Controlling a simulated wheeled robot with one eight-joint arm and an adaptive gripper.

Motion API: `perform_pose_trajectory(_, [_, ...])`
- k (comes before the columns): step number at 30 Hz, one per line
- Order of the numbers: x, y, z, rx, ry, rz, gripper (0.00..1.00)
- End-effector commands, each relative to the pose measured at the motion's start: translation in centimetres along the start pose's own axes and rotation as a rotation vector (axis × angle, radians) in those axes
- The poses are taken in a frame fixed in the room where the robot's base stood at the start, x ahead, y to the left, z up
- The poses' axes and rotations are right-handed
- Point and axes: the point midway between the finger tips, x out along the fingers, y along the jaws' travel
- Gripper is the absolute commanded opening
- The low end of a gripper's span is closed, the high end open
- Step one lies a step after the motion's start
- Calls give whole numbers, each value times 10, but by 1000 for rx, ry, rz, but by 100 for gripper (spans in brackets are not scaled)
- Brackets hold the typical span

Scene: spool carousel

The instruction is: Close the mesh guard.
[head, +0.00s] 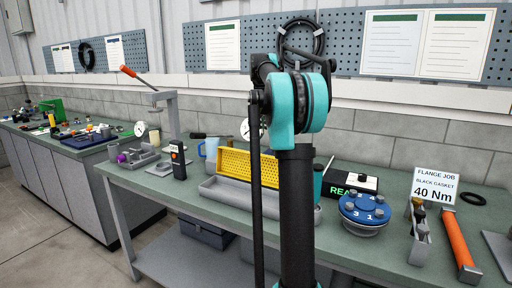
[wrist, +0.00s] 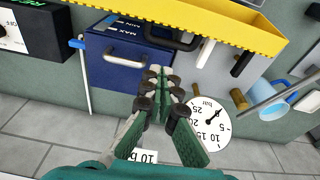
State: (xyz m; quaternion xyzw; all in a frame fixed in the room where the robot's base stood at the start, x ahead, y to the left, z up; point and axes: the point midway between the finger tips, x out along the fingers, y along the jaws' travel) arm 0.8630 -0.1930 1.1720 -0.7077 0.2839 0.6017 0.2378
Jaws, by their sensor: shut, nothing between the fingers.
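The mesh guard (head: 248,163) is a yellow perforated panel. In the head view it stands tilted up at the back of a long grey trough (head: 225,193), so it looks open. My arm crosses in front and hides its right part. In the wrist view a yellow strip with a toothed edge (wrist: 215,42), which looks like part of the guard, runs across the top. My gripper (wrist: 160,76) shows in the wrist view, below and apart from that strip. Its fingers are together and empty. In the head view my gripper is hidden behind my arm.
A blue box (wrist: 130,45) with a handle, a dial gauge (wrist: 208,121) and a light-blue mug (wrist: 268,98) are near my gripper in the wrist view. On the bench, a blue numbered disc (head: 364,208) stands right of my arm, and a black handheld device (head: 179,160) left.

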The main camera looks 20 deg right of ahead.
Motion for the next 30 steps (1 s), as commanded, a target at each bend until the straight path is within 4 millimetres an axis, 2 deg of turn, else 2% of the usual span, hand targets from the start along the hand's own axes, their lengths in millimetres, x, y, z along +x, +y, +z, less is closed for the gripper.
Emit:
perform_pose_trajectory(5, [8,4,-4,36,-2,0,0])
perform_pose_trajectory(8, [22,4,-3,34,-2,0,0])
perform_pose_trajectory(20, [99,4,-3,32,-2,0,0])
perform_pose_trajectory(24, [93,2,17,29,-3,0,0])
perform_pose_trajectory(30, [88,2,33,30,-4,0,0])
